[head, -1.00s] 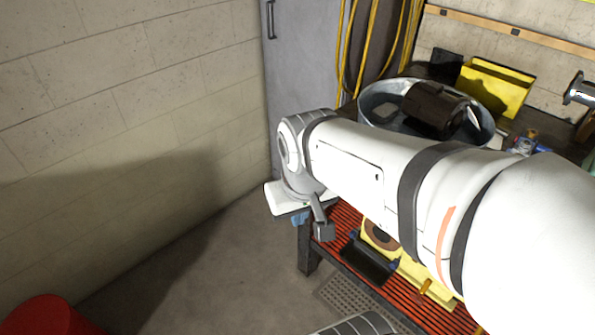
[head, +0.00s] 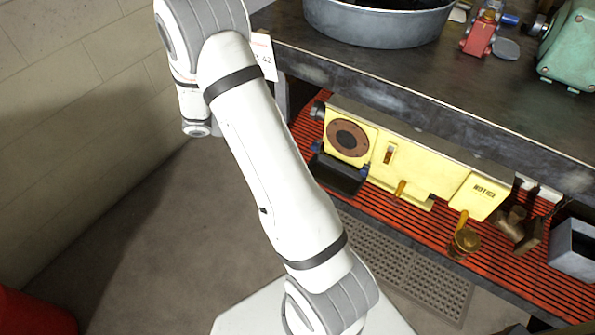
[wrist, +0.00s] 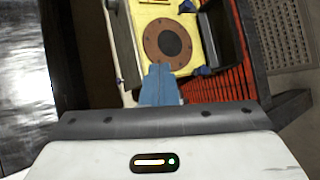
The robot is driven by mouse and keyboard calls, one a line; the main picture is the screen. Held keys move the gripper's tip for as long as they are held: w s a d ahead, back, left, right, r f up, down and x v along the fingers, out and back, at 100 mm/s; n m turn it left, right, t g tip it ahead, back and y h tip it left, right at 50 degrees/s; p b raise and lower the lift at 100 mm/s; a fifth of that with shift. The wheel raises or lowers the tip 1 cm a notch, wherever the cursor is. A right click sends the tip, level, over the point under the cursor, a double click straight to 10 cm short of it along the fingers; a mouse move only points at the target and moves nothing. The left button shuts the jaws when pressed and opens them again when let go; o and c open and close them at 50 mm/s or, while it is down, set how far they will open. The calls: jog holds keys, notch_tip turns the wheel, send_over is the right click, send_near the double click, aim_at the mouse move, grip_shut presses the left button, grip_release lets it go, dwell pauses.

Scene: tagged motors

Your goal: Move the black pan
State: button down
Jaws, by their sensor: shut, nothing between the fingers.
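A black pan (head: 338,173), an open dark box with blue pieces near its ends, sits on the red slatted lower shelf (head: 415,223). It stands in front of the yellow machine (head: 412,171) with a round brown disc. In the wrist view, part of the pan (wrist: 229,36) shows right of the disc, cut off by the top edge. My gripper (wrist: 160,72) has blue fingers shut together with nothing between them. They point toward the yellow machine and overlap its near edge in the picture; I cannot tell the distance. The fingers are not visible in the head view.
The dark tabletop (head: 400,85) overhangs the shelf. It carries a grey round tub (head: 380,28), a red part (head: 480,38) and a green motor (head: 572,50). A brass fitting (head: 463,240) and a grey bin (head: 575,250) are on the shelf.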

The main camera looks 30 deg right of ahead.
jog(key=w+d+f+n+t+h+b, duration=0.1)
jog(key=w+f+t+h+b, duration=0.15)
jog(key=f, duration=0.75)
jog(key=w+f+n+t+h+b, duration=0.1)
jog(key=w+f+t+b, duration=0.2)
jog(key=f, duration=0.7)
jog(key=w+d+f+n+t+h+b, duration=0.1)
jog(key=w+f+h+b, duration=0.2)
jog(key=f, duration=0.7)
jog(key=shift+y, duration=0.35)
jog(key=d+b, duration=0.1)
jog(key=d, duration=0.2)
jog(key=d+b, duration=0.1)
jog(key=d, duration=0.2)
jog(key=w+d+b, duration=0.1)
jog(key=d, duration=0.1)
jog(key=shift+d+f, duration=0.1)
jog(key=shift+d, duration=0.3)
jog(key=s, duration=0.1)
jog(key=s+d, duration=0.1)
jog(key=shift+s+d+b, duration=0.25)
jog(key=shift+s+b, duration=0.1)
jog(key=shift+s, duration=0.05)
jog(key=shift+s+d, duration=0.15)
jog(key=shift+s, duration=0.25)
